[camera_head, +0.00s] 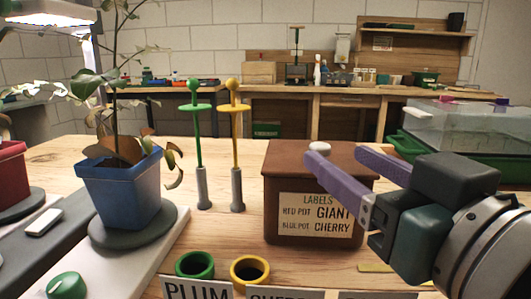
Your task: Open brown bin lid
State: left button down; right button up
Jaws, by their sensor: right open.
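The brown bin (272,208) stands on the wooden table, with a label card reading "LABELS, RED POT GIANT, BLUE POT CHERRY" on its front. Its brown lid (285,154) lies closed on top and carries a pale round knob (320,146). My right gripper (338,156) comes in from the right with its two purple fingers apart and empty. The fingers are over the right part of the lid, the nearer fingertip close to the knob. I cannot tell whether it touches. The gripper hides the bin's right side. My left gripper is not in view.
A blue pot (120,195) with a plant stands at left, a red pot (12,170) beyond it. Green (198,150) and yellow (237,150) stakes stand left of the bin. Green (195,265) and yellow (250,271) cups are in front. A clear-lidded green tray (470,130) is behind at right.

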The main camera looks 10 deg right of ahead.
jog(key=w, duration=0.3)
jog(key=w+b, duration=0.1)
jog(key=w, duration=0.2)
jog(key=w+a, duration=0.1)
jog(key=w, duration=0.2)
jog(key=shift+b, duration=0.3)
grip_shut()
dwell(1.0)
